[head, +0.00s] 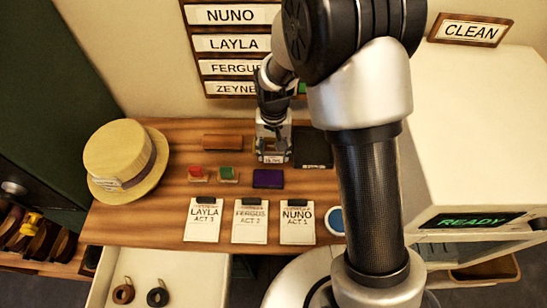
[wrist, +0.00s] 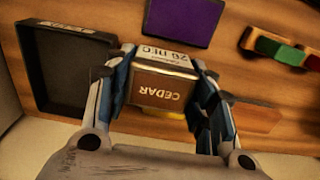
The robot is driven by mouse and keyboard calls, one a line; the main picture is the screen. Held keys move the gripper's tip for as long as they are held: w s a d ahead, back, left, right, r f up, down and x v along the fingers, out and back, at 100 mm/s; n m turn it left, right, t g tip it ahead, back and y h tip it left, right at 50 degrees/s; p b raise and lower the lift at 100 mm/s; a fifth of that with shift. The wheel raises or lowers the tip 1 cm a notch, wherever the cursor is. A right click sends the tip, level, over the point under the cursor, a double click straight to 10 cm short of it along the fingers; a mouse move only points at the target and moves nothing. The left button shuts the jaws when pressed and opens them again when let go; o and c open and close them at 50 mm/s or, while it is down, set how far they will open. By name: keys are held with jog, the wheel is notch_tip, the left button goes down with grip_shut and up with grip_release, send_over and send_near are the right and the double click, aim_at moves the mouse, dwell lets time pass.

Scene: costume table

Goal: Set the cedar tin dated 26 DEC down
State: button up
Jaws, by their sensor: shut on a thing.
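The cedar tin (wrist: 160,86) is between the fingers of my gripper (wrist: 158,80) in the wrist view. Its brown top reads CEDAR and its pale side label reads 26 DEC, both upside down there. My gripper (head: 272,140) is shut on it. In the head view the tin (head: 273,157) shows low between the fingers, at the back of the wooden table (head: 150,228), left of a black tray. I cannot tell whether its base touches the wood.
The shallow black tray (wrist: 62,70) is empty where visible; my arm partly covers it in the head view (head: 318,150). A purple pad (head: 268,179), red stamp (head: 196,172), green stamp (head: 227,173) and brown block (head: 222,142) are nearby. A straw hat (head: 122,160) stands left.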

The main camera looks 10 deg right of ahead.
aim_at(274, 157)
notch_tip(274, 157, down, 4)
jog(key=shift+f+b, duration=0.1)
jog(key=shift+b, duration=0.45)
jog(key=o, duration=1.1)
